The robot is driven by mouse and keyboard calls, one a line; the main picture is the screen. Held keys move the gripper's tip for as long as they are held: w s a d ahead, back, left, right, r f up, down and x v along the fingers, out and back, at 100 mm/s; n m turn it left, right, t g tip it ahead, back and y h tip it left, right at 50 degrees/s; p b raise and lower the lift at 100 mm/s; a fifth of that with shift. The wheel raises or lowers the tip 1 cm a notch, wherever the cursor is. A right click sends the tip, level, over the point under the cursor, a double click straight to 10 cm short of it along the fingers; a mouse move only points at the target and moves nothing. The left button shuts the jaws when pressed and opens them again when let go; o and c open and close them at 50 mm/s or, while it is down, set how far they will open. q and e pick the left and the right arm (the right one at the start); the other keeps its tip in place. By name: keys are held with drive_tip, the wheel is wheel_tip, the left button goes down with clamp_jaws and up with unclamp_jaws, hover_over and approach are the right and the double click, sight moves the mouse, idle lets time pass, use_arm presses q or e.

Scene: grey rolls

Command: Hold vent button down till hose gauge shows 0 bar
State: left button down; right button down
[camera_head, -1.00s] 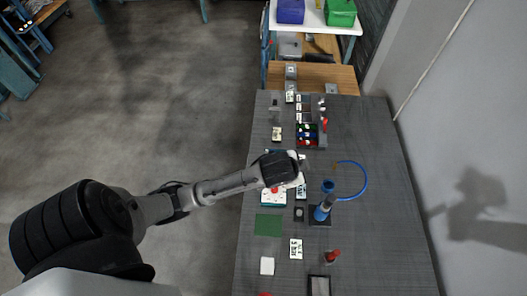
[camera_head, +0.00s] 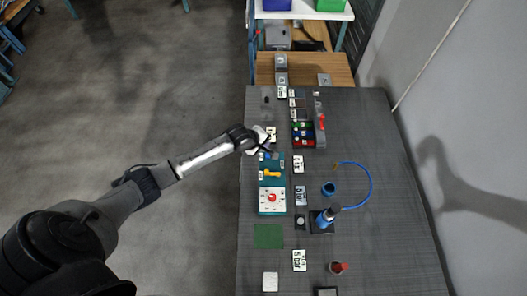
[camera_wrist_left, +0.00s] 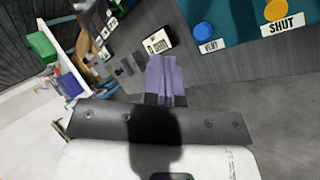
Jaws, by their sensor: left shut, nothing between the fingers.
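The teal panel (camera_head: 272,164) lies at the table's left edge, with a yellow handle (camera_head: 271,173) and a white dial plate with a red centre (camera_head: 272,199). In the left wrist view the blue vent button (camera_wrist_left: 199,32) sits beside its small label, near an orange knob (camera_wrist_left: 277,10) marked SHUT. My left gripper (camera_head: 267,146) is at the panel's far end; its purple fingers (camera_wrist_left: 166,62) are together and empty, apart from the button in the wrist view. A blue hose (camera_head: 370,185) curves from a blue cylinder (camera_head: 325,219). I cannot read a gauge. My right gripper is not in view.
Number cards, one reading 5 bar (camera_head: 299,260), lie along the table. A rack with coloured compartments (camera_head: 303,134) stands behind. A green mat (camera_head: 268,236) and red-topped item (camera_head: 338,267) are in front.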

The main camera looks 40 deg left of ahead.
use_arm(q)
drive_tip(key=n, duration=0.2)
drive_tip(key=w+r+n+t, duration=0.1)
drive_tip(key=n, duration=0.2)
drive_tip(key=d+n, duration=0.1)
drive_tip(key=n, duration=0.2)
drive_tip(key=shift+w+r+h, duration=0.15)
drive_tip(key=shift+r+h, duration=0.05)
drive_tip(key=shift+h, duration=0.1)
drive_tip(key=shift+f, duration=0.1)
wheel_tip(320, 180, down, 6)
drive_tip(key=b, duration=0.8)
drive_tip(key=shift+f, duration=1.3)
drive_tip(key=shift+f, duration=0.2)
idle(0.6)
